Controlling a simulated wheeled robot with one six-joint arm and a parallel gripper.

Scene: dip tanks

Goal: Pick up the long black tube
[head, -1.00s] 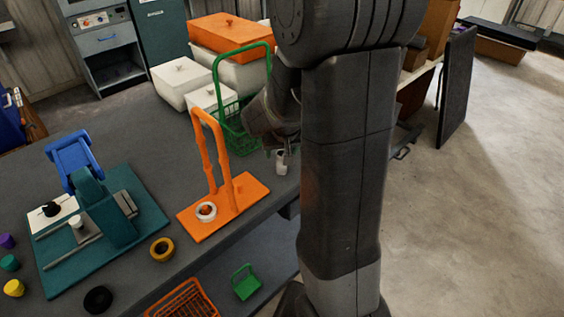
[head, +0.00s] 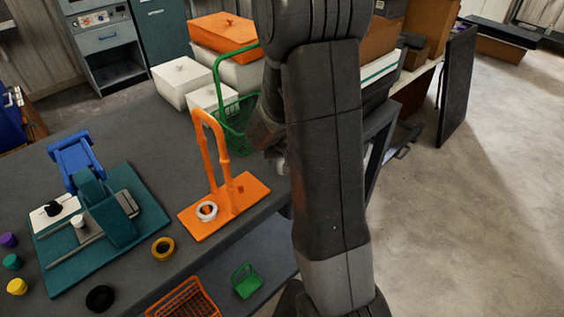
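I cannot make out a long black tube in the head view. My gripper (head: 276,160) is low over the right part of the grey table, beside the green wire basket (head: 236,110). It is mostly hidden behind my own arm, so its fingers and anything between them cannot be made out. The arm also covers the table's right end.
An orange stand (head: 246,192) with a tall loop and a white ring (head: 207,211) is left of my gripper. A teal press (head: 115,215), yellow ring (head: 163,249) and black ring (head: 100,298) lie further left. White boxes (head: 181,83) stand behind.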

